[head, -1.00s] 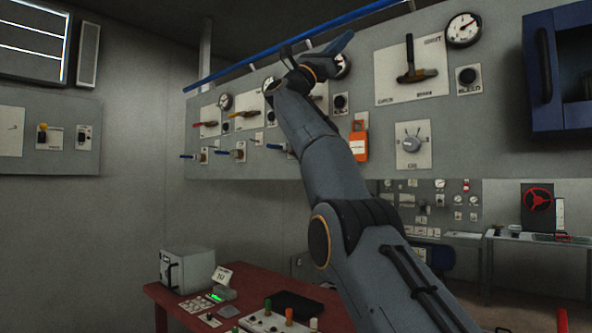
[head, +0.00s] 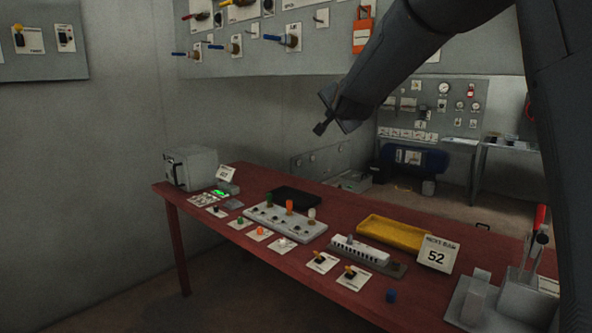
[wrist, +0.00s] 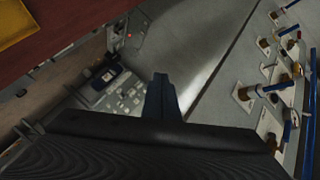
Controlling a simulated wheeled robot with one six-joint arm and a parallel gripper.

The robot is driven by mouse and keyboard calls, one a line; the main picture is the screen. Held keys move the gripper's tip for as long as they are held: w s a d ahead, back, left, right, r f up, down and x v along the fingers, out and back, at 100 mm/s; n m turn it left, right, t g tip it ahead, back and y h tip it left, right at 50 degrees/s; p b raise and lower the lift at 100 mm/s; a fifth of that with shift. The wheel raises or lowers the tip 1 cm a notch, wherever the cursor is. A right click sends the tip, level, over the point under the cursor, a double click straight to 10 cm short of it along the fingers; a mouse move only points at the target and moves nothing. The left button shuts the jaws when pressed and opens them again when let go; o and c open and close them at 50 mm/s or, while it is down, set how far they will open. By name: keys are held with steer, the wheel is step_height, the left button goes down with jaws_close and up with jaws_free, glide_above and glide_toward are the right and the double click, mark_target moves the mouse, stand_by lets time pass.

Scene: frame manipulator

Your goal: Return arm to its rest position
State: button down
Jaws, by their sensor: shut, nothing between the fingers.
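My gripper (head: 322,127) hangs at the end of my dark grey arm in the head view, above the far side of the red table and in front of the grey wall panel. Its fingers are together and nothing is held. In the wrist view my gripper's blue fingers (wrist: 161,90) show as one narrow shape in the middle. My forearm comes down from the upper right of the head view, with another arm link along the right edge.
The wall panel (head: 300,60) carries valves and an orange tag (head: 362,30). Open air surrounds my gripper.

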steer(key=s+d+f+n+g, duration=0.2)
steer(key=s+f+n+g, duration=0.15)
steer(key=s+f, duration=0.7)
steer(key=s+d+f+n+g, duration=0.2)
steer(key=s+d+f+g, duration=0.15)
steer(key=s+f, duration=0.7)
steer(key=s+d+f+n+g, duration=0.1)
steer(key=s+f, duration=0.3)
steer(key=s, duration=0.4)
steer(key=s+d+f+n+g, duration=0.1)
steer(key=s+f+n+g, duration=0.1)
steer(key=s+f, duration=0.3)
steer(key=s+d+f+n+g+h, duration=0.1)
steer(key=s+f+g, duration=0.3)
steer(key=s, duration=0.7)
steer(key=shift+s+d+f+n, duration=0.2)
steer(key=shift+s+f+n, duration=0.25)
steer(key=shift+f, duration=0.25)
